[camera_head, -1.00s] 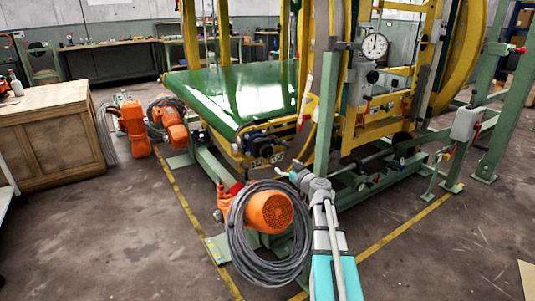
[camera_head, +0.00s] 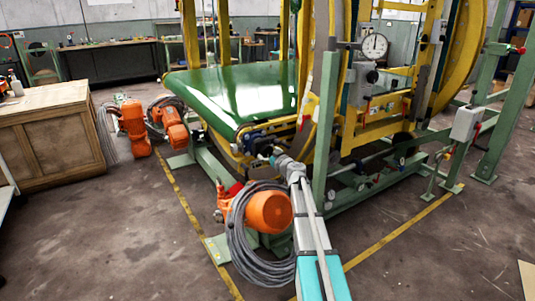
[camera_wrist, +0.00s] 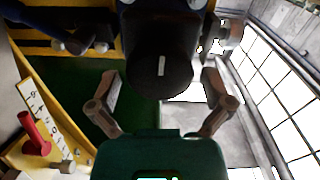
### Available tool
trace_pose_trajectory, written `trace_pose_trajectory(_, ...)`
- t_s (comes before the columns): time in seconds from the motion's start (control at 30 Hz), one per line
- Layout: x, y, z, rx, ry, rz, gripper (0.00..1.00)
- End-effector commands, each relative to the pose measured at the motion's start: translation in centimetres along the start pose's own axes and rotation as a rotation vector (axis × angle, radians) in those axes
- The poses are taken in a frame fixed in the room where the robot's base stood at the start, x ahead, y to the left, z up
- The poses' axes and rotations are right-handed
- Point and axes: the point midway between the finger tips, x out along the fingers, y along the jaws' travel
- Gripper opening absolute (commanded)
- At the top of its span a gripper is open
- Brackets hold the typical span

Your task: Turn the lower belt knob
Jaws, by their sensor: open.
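A black round knob (camera_wrist: 162,75) with a white vertical mark is close in front of my gripper in the wrist view. My gripper (camera_wrist: 160,80) is open, one finger to the left of the knob and one to the right, with gaps showing between fingers and knob. I cannot tell how deep the fingertips reach along it. In the head view, my gripper (camera_head: 270,156) is at the near edge of the machine, below the corner of the green belt (camera_head: 240,95). The knob cannot be made out there.
A red knob or handle (camera_wrist: 34,135) and a yellow plate with markings stand at the wrist view's lower left. In the head view, an orange motor (camera_head: 268,212) with coiled cable lies beside my arm. A green post (camera_head: 325,130) stands to the right of my gripper.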

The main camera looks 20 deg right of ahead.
Motion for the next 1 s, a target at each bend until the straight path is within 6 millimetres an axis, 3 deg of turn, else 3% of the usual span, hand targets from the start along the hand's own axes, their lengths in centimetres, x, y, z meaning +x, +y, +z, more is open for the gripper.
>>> trace_pose_trajectory(0.4,0.44,0.0,0.0,0.0,0.0,0.001,1.0)
trace_pose_trajectory(0.77,0.45,0.0,0.0,0.0,0.0,0.0,0.34)
trace_pose_trajectory(1.0,0.46,0.0,0.0,0.014,0.0,0.0,0.34)
